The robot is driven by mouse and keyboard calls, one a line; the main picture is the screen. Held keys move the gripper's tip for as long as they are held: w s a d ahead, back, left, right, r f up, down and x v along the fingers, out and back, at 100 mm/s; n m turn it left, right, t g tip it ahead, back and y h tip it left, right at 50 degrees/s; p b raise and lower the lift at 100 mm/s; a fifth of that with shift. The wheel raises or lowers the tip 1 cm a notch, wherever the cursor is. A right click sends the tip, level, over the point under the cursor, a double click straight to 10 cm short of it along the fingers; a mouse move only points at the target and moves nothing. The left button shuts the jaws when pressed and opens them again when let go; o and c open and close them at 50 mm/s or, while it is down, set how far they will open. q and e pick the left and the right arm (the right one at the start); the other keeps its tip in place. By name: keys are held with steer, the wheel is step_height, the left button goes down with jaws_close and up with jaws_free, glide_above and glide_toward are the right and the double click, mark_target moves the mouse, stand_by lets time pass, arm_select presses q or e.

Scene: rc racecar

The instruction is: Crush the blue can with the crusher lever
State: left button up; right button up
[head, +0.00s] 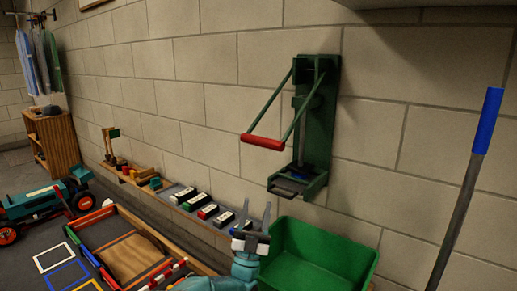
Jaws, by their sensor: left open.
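The green can crusher (323,110) is mounted on the block wall right of centre. Its lever is raised and reaches out to the left, ending in a red handle (263,142). A small dark blue patch shows low inside the crusher, but I cannot tell whether it is the blue can. My left gripper (256,204) is open and empty, with its fingers pointing up. In the picture it is below the red handle and apart from it. My right gripper is not in view.
A green bin (345,240) stands below the crusher. A blue-gripped pole (487,120) leans at the right. A shelf along the wall holds several small blocks (207,211). A teal tractor (35,203) and a framed sand tray (132,257) are at the left.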

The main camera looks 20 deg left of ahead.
arm_select(q)
step_height(320, 180, down, 2)
steer(key=n+g+y+p, duration=0.3)
steer(key=n+p, duration=0.1)
steer(key=n, duration=0.5)
steer(key=n+g+p, duration=0.9)
steer(key=n+p, duration=0.6)
steer(key=p, duration=1.6)
glide_toward(257, 142)
steer(key=shift+y, duration=0.3)
steer(key=w+p, duration=0.1)
steer(key=w, duration=0.5)
steer(key=w+p, duration=0.1)
steer(key=w, duration=0.6)
steer(key=shift+a+f+p, duration=0.2)
steer(key=shift+f+p, duration=0.05)
steer(key=shift+p, duration=0.15)
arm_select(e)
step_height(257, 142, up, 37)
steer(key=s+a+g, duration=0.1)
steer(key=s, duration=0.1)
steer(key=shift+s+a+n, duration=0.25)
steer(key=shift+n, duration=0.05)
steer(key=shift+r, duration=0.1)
arm_select(q)
steer(key=shift+c, duration=0.4)
steer(key=shift+r, duration=0.1)
jaws_close()
